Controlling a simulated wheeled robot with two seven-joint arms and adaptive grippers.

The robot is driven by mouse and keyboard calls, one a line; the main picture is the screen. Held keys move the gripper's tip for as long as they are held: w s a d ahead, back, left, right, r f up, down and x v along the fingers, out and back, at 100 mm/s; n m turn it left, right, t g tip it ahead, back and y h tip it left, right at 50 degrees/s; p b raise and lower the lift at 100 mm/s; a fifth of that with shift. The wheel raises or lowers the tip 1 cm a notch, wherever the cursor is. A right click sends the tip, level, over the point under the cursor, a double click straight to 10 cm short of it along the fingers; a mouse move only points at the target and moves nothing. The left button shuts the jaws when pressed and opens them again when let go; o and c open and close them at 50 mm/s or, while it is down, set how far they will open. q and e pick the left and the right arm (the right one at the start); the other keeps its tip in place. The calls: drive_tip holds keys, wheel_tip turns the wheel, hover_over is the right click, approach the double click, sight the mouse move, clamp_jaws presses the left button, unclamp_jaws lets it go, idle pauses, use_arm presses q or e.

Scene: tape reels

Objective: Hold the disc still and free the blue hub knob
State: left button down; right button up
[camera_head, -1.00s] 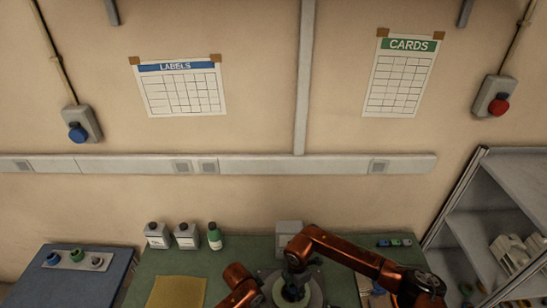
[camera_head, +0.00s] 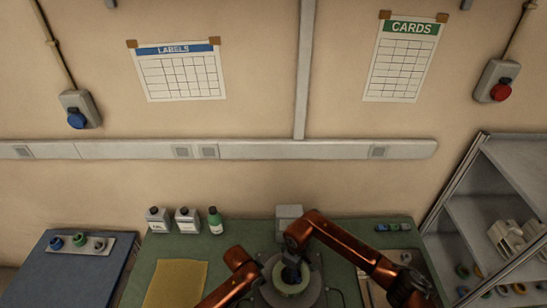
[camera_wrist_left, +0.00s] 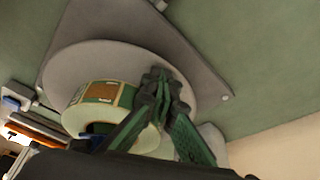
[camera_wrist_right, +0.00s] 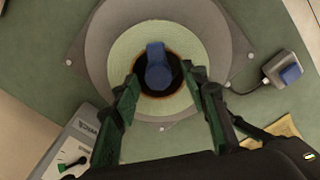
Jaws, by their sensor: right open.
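The grey disc (camera_head: 268,297) lies on the bench with a pale label roll (camera_head: 292,287) on it. The right wrist view shows the disc (camera_wrist_right: 98,45) and the roll (camera_wrist_right: 125,50) from above. The blue hub knob (camera_wrist_right: 157,68) stands in the roll's dark centre hole. My right gripper (camera_wrist_right: 172,88) is open, its fingers apart on either side of the knob and not touching it. My left gripper (camera_wrist_left: 162,78) is over the disc's face (camera_wrist_left: 80,60), beside the roll (camera_wrist_left: 75,115). Its tips are together; anything between them is hidden.
A small grey box with a blue button (camera_wrist_right: 288,75) stands beside the disc. Bottles (camera_head: 187,221) stand at the bench's back left, near a yellow sheet (camera_head: 175,284). A blue side table (camera_head: 62,275) is at left and a shelf (camera_head: 495,215) at right.

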drive_tip(key=shift+m, duration=0.3)
drive_tip(key=shift+f, duration=0.45)
drive_tip(key=shift+r, duration=0.1)
idle(0.5)
drive_tip(key=shift+c, duration=0.7)
drive_tip(key=c, duration=0.9)
